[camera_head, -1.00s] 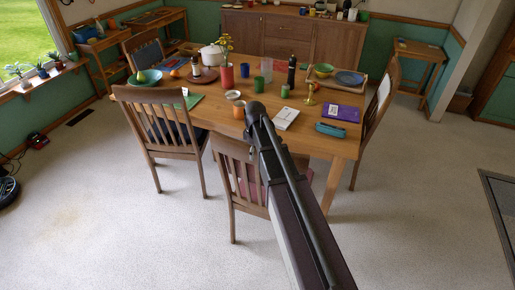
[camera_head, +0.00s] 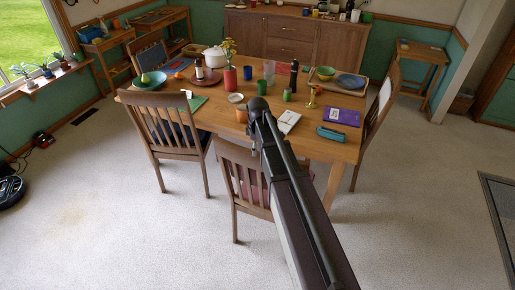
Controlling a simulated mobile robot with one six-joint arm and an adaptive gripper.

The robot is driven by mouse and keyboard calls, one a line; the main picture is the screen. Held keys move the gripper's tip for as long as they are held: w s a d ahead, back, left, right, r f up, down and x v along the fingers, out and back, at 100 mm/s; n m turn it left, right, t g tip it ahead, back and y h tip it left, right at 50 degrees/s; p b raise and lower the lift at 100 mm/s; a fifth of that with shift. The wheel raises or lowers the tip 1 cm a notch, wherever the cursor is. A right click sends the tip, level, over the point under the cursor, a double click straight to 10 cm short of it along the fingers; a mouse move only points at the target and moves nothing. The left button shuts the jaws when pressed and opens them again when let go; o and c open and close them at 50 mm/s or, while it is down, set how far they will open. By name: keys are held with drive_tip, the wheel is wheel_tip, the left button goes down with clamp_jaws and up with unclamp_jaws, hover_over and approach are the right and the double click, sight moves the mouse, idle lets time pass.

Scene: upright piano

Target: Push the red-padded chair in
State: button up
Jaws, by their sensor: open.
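The red-padded chair (camera_head: 226,163) stands at the near side of the wooden dining table (camera_head: 326,147), its slatted back toward me. Its red seat pad shows in part between the slats and beside my arm. My arm reaches forward across the chair's right part and hides much of it. My gripper (camera_head: 253,150) hangs below the arm's end, close to the top of the chair back. Only a small part of it shows, and I cannot tell whether it touches the chair.
Another wooden chair (camera_head: 168,106) with a dark pad stands left of it. A chair (camera_head: 377,110) stands at the table's right end. A red vase (camera_head: 230,78), cups and dishes are on the table. The pale floor (camera_head: 130,235) in front is clear.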

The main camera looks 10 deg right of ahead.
sight(258, 152)
drive_tip(key=shift+r, duration=0.15)
wheel_tip(258, 152, up, 8)
drive_tip(key=p, duration=0.8)
drive_tip(key=shift+w+d+r, duration=0.15)
drive_tip(key=shift+w+d, duration=0.05)
drive_tip(key=shift+w, duration=0.1)
wheel_tip(258, 152, down, 14)
drive_tip(key=b, duration=1.3)
drive_tip(key=shift+r, duration=0.1)
idle(0.4)
clamp_jaws()
